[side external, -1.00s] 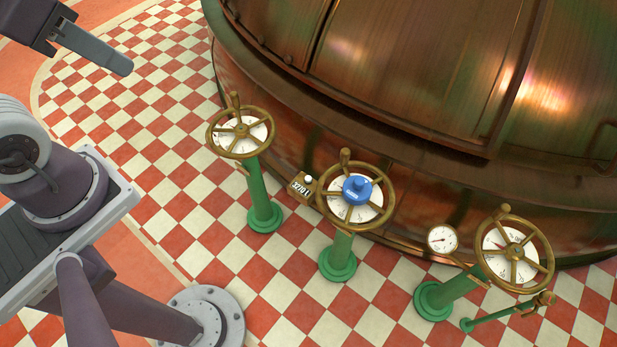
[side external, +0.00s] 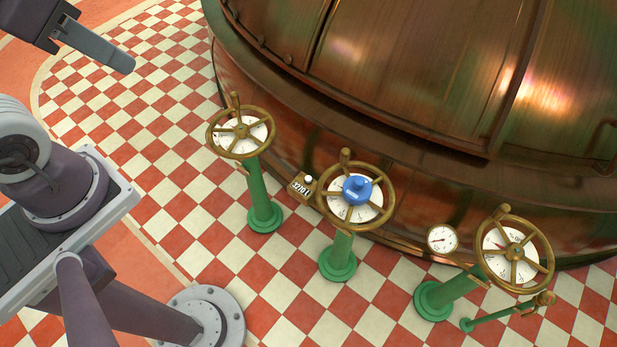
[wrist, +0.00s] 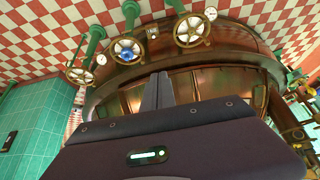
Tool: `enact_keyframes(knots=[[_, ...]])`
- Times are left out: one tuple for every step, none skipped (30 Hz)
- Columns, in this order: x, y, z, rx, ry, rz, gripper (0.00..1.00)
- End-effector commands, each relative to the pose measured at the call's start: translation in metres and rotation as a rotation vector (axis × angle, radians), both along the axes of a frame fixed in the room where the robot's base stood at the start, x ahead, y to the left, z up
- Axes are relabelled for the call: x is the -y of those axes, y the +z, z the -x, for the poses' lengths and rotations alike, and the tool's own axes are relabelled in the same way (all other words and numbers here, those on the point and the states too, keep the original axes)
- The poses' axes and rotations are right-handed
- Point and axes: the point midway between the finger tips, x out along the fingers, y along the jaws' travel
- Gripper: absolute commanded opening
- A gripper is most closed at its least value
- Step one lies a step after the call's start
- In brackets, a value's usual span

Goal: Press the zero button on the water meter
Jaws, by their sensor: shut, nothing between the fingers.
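The water meter (side external: 300,186) is a small brass box reading about 3270 L, beside the middle handwheel in the side external view. A small white button (side external: 308,179) sits on its top. My gripper (side external: 128,66) is at the upper left, shut and empty, well apart from the meter. In the wrist view the shut fingers (wrist: 158,78) point toward the copper kettle. The meter is too small to make out clearly in the wrist view.
Three brass handwheels on green pedestals stand before the copper kettle (side external: 420,70): left (side external: 240,132), middle (side external: 330,205) with a blue tag, right (side external: 546,262). A round gauge (side external: 442,239) is near the right one.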

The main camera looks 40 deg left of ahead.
Motion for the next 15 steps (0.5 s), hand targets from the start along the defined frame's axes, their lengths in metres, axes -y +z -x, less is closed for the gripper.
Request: enact_keyframes(knots=[[-0.001, 0.001, -0.007, 0.0, 0.007, 0.002, 0.0], [-0.001, 0.002, -0.015, 0.002, 0.013, 0.003, 0.0], [-0.003, 0.003, -0.027, 0.005, 0.026, 0.005, 0.0], [-0.004, 0.005, -0.039, 0.01, 0.038, 0.008, 0.0], [-0.005, 0.005, -0.053, 0.014, 0.05, 0.011, 0.0], [-0.006, 0.005, -0.073, 0.023, 0.068, 0.017, 0.0], [-0.007, 0.004, -0.088, 0.03, 0.081, 0.02, 0.0], [-0.009, 0.002, -0.103, 0.037, 0.094, 0.023, 0.0], [-0.01, 0.0, -0.123, 0.048, 0.11, 0.03, 0.0], [-0.011, -0.004, -0.138, 0.056, 0.122, 0.034, 0.0], [-0.012, -0.007, -0.152, 0.062, 0.134, 0.038, 0.0], [-0.013, -0.013, -0.172, 0.073, 0.148, 0.043, 0.0], [-0.014, -0.019, -0.185, 0.08, 0.157, 0.048, 0.0], [-0.014, -0.025, -0.199, 0.087, 0.168, 0.053, 0.0], [-0.015, -0.034, -0.217, 0.097, 0.18, 0.06, 0.0]])
